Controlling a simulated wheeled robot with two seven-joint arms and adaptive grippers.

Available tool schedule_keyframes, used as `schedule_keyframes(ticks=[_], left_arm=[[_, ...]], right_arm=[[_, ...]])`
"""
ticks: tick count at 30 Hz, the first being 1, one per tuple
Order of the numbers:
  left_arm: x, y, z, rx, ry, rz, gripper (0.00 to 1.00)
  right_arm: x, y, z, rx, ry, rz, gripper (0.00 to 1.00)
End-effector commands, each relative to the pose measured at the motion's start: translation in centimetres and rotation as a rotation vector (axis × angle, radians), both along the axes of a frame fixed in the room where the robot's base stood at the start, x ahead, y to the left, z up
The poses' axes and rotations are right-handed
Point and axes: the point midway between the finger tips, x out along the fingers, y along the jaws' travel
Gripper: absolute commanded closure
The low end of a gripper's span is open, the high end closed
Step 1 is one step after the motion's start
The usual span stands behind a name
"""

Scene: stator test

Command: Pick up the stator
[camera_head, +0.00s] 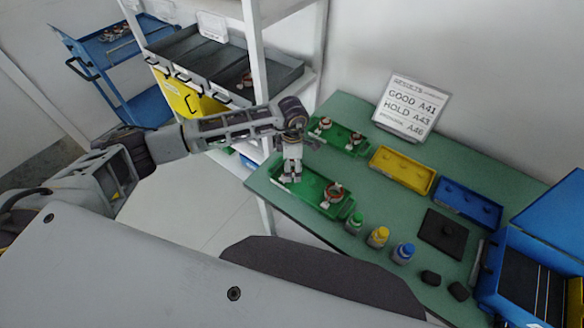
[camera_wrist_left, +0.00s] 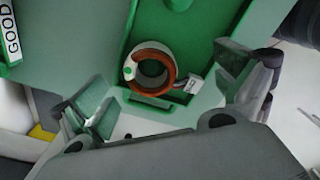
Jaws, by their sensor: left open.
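In the head view, a green tray (camera_head: 315,198) lies at the table's front left edge, with a copper-ringed stator (camera_head: 333,191) in its right part. My left gripper (camera_head: 291,176) is over the tray's left part. In the left wrist view, a stator (camera_wrist_left: 168,76) with a copper-brown ring and white end pieces lies near the end of a green tray (camera_wrist_left: 112,38). The open fingers of my left gripper (camera_wrist_left: 175,100) stand apart on either side of it, with nothing held. In the head view the gripper mostly hides this spot. My right gripper is not in view.
A second green tray (camera_head: 344,146) with two stators stands behind. Yellow (camera_head: 402,168) and blue (camera_head: 467,206) bins, a sign (camera_head: 411,105), small bottles (camera_head: 378,237) and a black plate (camera_head: 443,233) are to the right. A shelf rack (camera_head: 255,50) stands close to my left arm.

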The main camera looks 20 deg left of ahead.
Motion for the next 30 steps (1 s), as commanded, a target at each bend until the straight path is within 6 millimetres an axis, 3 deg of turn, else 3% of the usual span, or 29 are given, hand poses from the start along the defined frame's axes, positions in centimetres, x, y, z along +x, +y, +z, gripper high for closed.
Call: schedule_keyframes(ticks=[7, 21, 30], left_arm=[[0.0, 0.1, -1.7, 0.001, 0.001, 0.0, 0.01], [0.0, 0.1, -1.8, 0.001, 0.0, 0.0, 0.03], [0.0, 0.1, -1.8, 0.001, 0.0, 0.0, 0.41]], right_arm=[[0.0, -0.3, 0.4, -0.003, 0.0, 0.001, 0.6], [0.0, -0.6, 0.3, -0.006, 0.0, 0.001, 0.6], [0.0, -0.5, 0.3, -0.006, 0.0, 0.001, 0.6]])
